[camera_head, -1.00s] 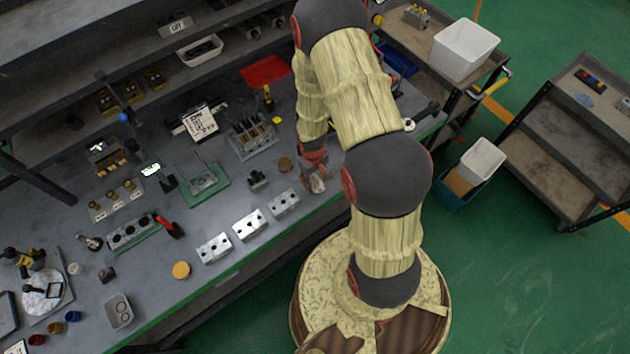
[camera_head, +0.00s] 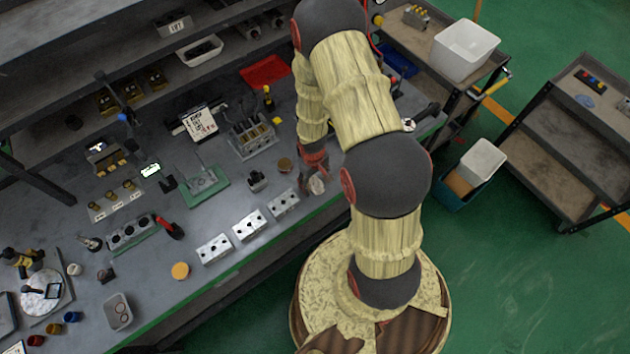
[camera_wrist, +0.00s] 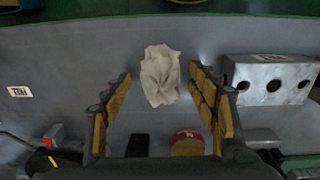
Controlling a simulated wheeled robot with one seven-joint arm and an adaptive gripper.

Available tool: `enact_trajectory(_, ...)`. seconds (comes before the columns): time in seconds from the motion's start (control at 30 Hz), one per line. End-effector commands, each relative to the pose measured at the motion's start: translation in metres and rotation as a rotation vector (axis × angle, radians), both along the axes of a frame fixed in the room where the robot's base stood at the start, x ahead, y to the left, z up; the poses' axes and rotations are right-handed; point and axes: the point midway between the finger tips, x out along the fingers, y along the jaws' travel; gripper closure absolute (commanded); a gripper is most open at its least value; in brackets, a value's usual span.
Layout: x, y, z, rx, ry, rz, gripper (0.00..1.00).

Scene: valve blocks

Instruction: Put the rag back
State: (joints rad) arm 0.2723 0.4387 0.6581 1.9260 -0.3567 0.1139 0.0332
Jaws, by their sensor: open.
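The rag (camera_wrist: 160,75) is a crumpled off-white cloth lying on the grey bench top. In the wrist view it lies just beyond and between the tips of my open gripper (camera_wrist: 165,85), with a gap to either finger. My gripper points down at the bench and is empty. My arm hides part of the bench around it in the head view.
A metal valve block (camera_wrist: 270,80) stands right of the rag in the wrist view. A round red-rimmed tin (camera_wrist: 187,143) and a black item (camera_wrist: 138,145) are near the gripper's base. Several blocks line the bench front. A white bin (camera_head: 482,160) stands off the bench at right.

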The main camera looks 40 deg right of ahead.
Motion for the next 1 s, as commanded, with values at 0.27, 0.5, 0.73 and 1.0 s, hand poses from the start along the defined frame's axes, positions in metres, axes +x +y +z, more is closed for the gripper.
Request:
enact_trajectory(0.27, 0.001, 0.001, 0.029, -0.001, -0.003, 0.001, 0.41)
enact_trajectory(0.5, 0.001, 0.003, 0.079, -0.001, -0.004, 0.000, 0.41)
enact_trajectory(0.73, 0.000, 0.004, 0.112, -0.001, -0.002, 0.000, 0.41)
enact_trajectory(1.0, 0.009, 0.008, 0.150, -0.009, -0.029, -0.002, 0.41)
